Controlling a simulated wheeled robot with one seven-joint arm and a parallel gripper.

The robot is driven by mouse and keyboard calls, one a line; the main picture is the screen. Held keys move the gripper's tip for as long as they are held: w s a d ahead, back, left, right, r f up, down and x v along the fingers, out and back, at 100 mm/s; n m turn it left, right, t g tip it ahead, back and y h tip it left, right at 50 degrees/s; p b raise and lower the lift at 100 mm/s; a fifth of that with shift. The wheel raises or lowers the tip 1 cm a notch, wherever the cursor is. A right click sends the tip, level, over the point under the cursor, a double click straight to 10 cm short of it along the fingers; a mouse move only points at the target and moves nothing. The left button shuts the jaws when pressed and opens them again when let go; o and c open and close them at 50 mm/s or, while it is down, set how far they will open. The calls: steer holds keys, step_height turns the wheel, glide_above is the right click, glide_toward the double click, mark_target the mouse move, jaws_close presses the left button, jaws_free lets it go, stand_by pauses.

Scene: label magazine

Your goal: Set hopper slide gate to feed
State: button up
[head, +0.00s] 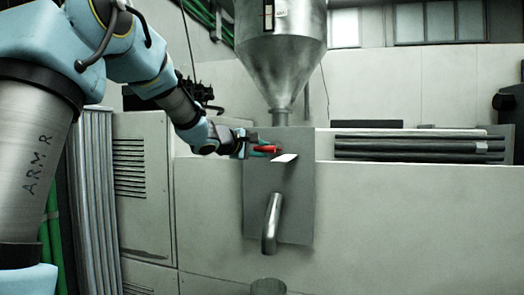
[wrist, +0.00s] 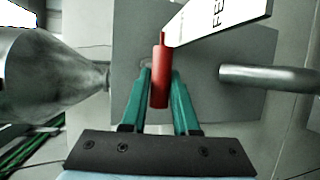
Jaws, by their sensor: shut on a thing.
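The hopper (head: 281,40) is a metal cone above a grey panel (head: 295,205). A red handle (head: 267,149) shows at the upper part of the panel, and a white plate (head: 285,158) sticks out beside it. In the wrist view the red handle (wrist: 160,85) stands between the green fingers of my gripper (wrist: 163,92), which is shut on it. The white plate (wrist: 215,18) runs up and right from the handle's end and bears partly cut-off dark letters, "FE". How the plate joins the gate is hidden.
A bent metal pipe (head: 272,222) comes out of the panel below the handle; it lies to the right in the wrist view (wrist: 270,78). A long pale machine housing (head: 420,225) surrounds the panel. Dark bars (head: 400,147) lie on top at right. A round container (head: 268,287) stands below the pipe.

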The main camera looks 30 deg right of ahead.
jaws_close()
steer(key=shift+f, duration=0.1)
stand_by(0.8)
steer(key=shift+s+a+f+b, duration=0.2)
steer(key=shift+s+a+b, duration=0.15)
steer(key=shift+b, duration=0.4)
steer(key=s+a+b, duration=0.4)
steer(key=b, duration=0.1)
steer(key=shift+s+a+r, duration=0.15)
steer(key=shift+s, duration=0.2)
steer(key=o, duration=0.7)
jaws_free()
steer(key=shift+r, duration=0.1)
steer(key=b+v, duration=0.2)
steer(key=v, duration=0.9)
